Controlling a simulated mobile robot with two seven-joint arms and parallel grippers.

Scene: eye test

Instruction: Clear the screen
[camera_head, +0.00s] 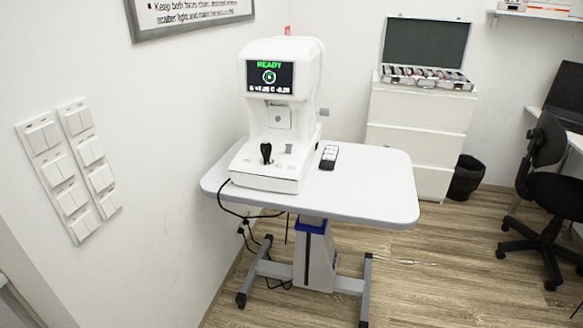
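A white eye-test machine (282,120) stands upright on a white wheeled table (375,185). Its dark screen (270,77) faces me and is lit. It shows "READY" in green, a green ring mark, and a line of small white characters below that are hard to read fully. A black joystick (266,152) stands on the machine's base, with small buttons to its right. A dark remote-like handset (329,157) lies on the table to the right of the machine. Neither of my grippers is in view.
White wall switches (68,170) are at left. Black cables (250,214) hang by the table's left side. Behind are a white drawer cabinet (415,120) with an open lens case (425,50), a black bin (466,178) and an office chair (545,190).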

